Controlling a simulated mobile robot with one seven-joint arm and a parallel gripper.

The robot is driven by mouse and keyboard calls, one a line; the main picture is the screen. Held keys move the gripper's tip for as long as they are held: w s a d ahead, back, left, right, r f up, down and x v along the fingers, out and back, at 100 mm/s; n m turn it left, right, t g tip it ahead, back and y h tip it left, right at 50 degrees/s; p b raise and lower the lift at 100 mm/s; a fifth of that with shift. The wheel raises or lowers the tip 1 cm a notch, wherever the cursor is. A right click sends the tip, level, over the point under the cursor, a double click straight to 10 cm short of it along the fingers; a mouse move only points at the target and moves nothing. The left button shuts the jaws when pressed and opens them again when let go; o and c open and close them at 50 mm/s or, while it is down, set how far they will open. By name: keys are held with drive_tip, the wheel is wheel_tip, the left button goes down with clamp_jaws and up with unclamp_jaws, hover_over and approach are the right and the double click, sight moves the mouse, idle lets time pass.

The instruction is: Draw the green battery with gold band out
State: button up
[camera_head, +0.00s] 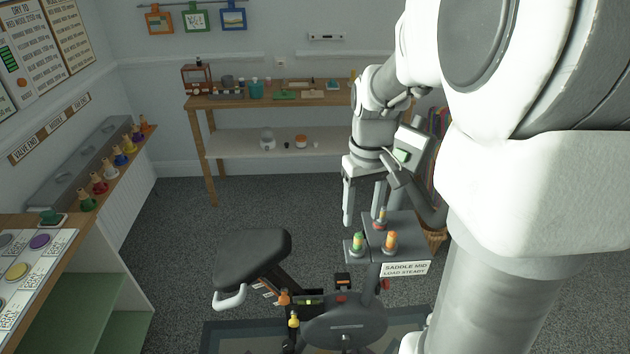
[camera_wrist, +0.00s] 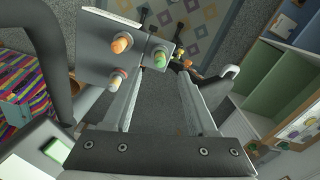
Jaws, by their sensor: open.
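The green battery (camera_head: 357,241) stands upright in the front left of a dark grey holder (camera_head: 403,253), with a yellow-orange part showing on it. It also shows in the wrist view (camera_wrist: 160,57), just beyond the space between the fingertips.
The holder is on an exercise bike with a black saddle (camera_head: 252,258) to the left. A sign (camera_head: 405,269) is on the holder's front.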

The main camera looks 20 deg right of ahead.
sight(359, 235)
wheel_tip(359, 235, down, 8)
drive_tip(key=shift+r, duration=0.15)
idle(0.3)
clamp_jaws()
unclamp_jaws()
